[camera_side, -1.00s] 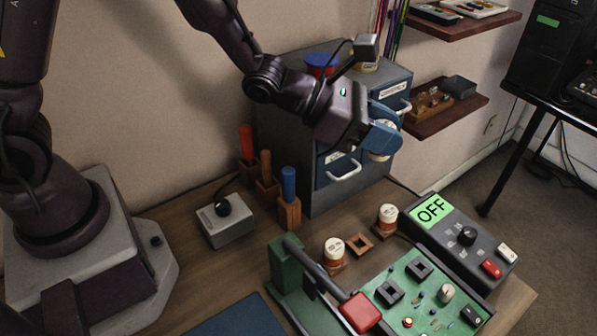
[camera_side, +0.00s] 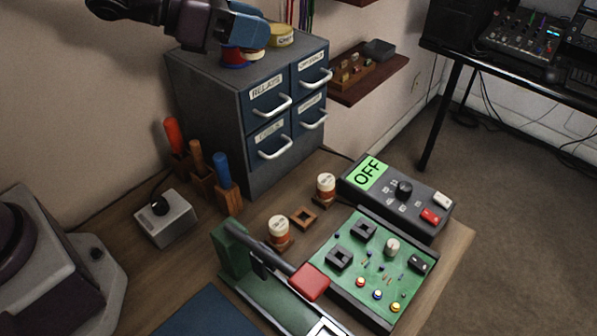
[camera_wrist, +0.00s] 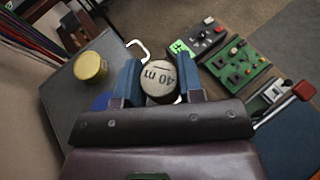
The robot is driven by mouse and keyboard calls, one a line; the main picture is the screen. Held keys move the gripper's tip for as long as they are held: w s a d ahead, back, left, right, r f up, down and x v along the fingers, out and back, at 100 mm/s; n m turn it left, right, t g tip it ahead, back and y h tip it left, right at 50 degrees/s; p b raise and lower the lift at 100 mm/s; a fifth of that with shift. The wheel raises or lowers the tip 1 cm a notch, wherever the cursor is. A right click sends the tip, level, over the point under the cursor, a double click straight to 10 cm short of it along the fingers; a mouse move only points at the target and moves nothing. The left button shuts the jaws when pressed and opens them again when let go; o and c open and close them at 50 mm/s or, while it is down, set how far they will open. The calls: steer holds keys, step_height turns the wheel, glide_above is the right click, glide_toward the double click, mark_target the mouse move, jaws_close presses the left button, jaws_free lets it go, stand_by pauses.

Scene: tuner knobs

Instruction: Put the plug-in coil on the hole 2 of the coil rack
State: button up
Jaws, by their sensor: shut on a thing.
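My gripper (camera_wrist: 157,75) is shut on the plug-in coil (camera_wrist: 160,78), whose pale round top reads "40 m" in the wrist view. In the side view my gripper (camera_side: 250,42) is at the top, in front of or over the cabinet; a cream edge of the coil (camera_side: 254,55) shows below it. The coil rack is a row of wooden square sockets on the table. Its middle socket (camera_side: 304,218) is empty. Orange-and-cream coils stand in the near socket (camera_side: 279,231) and the far socket (camera_side: 326,187). No hole numbers are readable.
A grey cabinet (camera_side: 205,110) with handled drawers stands behind the rack, a yellow tin (camera_side: 281,37) on top. A green circuit board (camera_side: 350,285) and a meter box reading OFF (camera_side: 400,190) lie right of the rack. A red-handled lever (camera_side: 310,282) stands near the board.

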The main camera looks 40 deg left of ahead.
steer(key=s+d+f+m+g+h, duration=0.2)
steer(key=s+d+f+m+g, duration=0.3)
steer(key=m+g, duration=0.45)
steer(key=s+d+f+m+g+h, duration=0.1)
steer(key=s+d+f+m+g, duration=0.3)
steer(key=s+m+g, duration=0.45)
steer(key=s+a+f+m+g+y, duration=0.3)
steer(key=a+m+y, duration=0.1)
steer(key=m+y, duration=0.4)
steer(key=s+a+f+m+g+y, duration=0.3)
steer(key=m+y, duration=0.5)
steer(key=w+a+r+m+t+y, duration=0.1)
steer(key=w+m+t+y, duration=0.3)
steer(key=m+t, duration=0.4)
steer(key=w+a+m+t+y, duration=0.1)
steer(key=w+m+t+y, duration=0.3)
steer(key=m+t, duration=0.35)
steer(key=shift+w+d+f+m+t+h, duration=0.15)
steer(key=shift+w+d+f+m+t, duration=0.25)
steer(key=shift+w+d+f, duration=1.65)
steer(key=shift+w+d+f+m+t+h, duration=0.2)
steer(key=shift+w+d+f+m+t, duration=0.25)
steer(key=shift+w+d+f, duration=1.6)
steer(key=shift+w+d+f+m+t+h, duration=0.15)
steer(key=shift+w+d+f+m+t, duration=0.5)
steer(key=shift+w+f, duration=1.55)
